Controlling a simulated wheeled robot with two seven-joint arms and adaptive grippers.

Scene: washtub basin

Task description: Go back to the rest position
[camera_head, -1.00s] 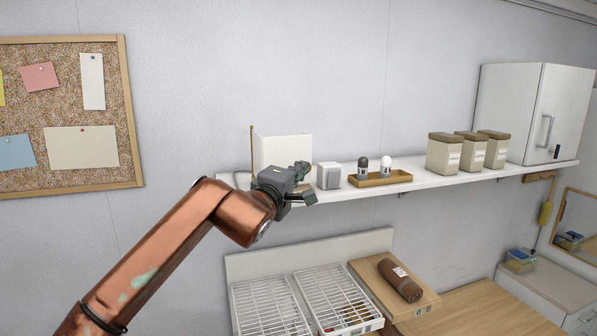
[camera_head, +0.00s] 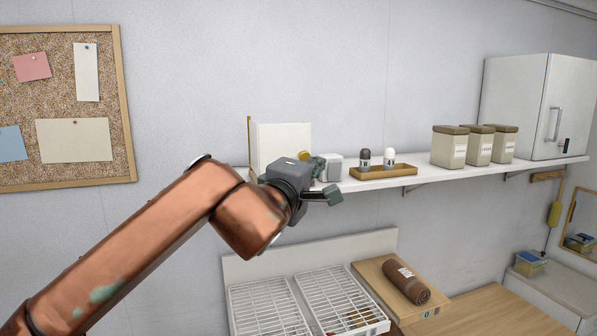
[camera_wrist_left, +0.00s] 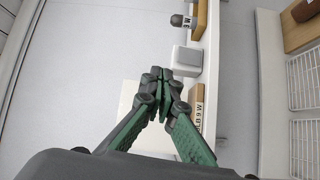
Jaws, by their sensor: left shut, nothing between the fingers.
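My left arm comes in from the lower left in the head view. My left gripper (camera_head: 326,182) is in front of the wall shelf (camera_head: 450,174), near its left end. In the left wrist view the green-lined fingers (camera_wrist_left: 163,88) are together, with nothing held between them. The gripper partly hides a white upright board (camera_head: 280,143) and a small white box (camera_head: 334,167) on the shelf. I cannot tell whether it touches either. My right gripper is not in view.
A wooden tray (camera_head: 383,173) with two shakers and several lidded canisters (camera_head: 478,146) stand along the shelf, beside a white cabinet (camera_head: 535,105). Below are white wire racks (camera_head: 268,308) and a rolled brown towel (camera_head: 406,284) on a board. A corkboard (camera_head: 70,165) hangs left.

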